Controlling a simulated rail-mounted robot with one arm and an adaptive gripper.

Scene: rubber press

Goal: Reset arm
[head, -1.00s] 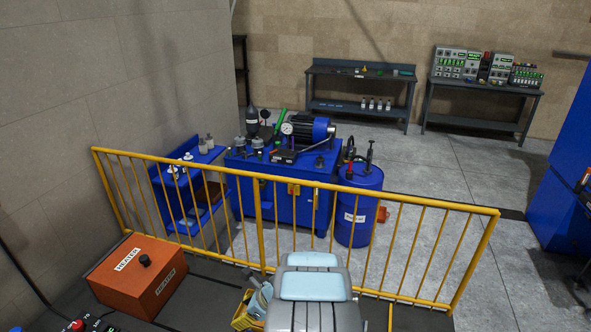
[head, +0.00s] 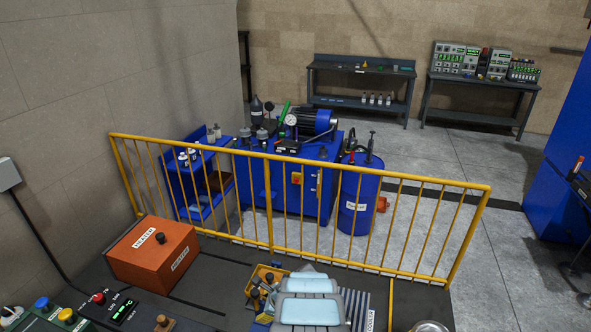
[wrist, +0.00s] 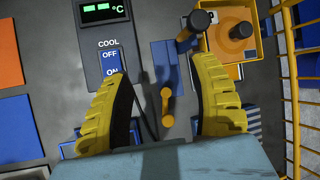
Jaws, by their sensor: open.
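My gripper (wrist: 155,78) shows in the wrist view with its two yellow fingers spread wide apart. In the head view the grey and light-blue links of my arm (head: 308,300) stand at the bottom centre. The gripper itself cannot be made out there.
A yellow tray (head: 255,292) with dark-handled things lies left of my arm. An orange heater box (head: 152,252) and a row of buttons (head: 68,315) are at the left. A yellow railing (head: 300,160) crosses behind. Blue machinery (head: 288,185) stands beyond it.

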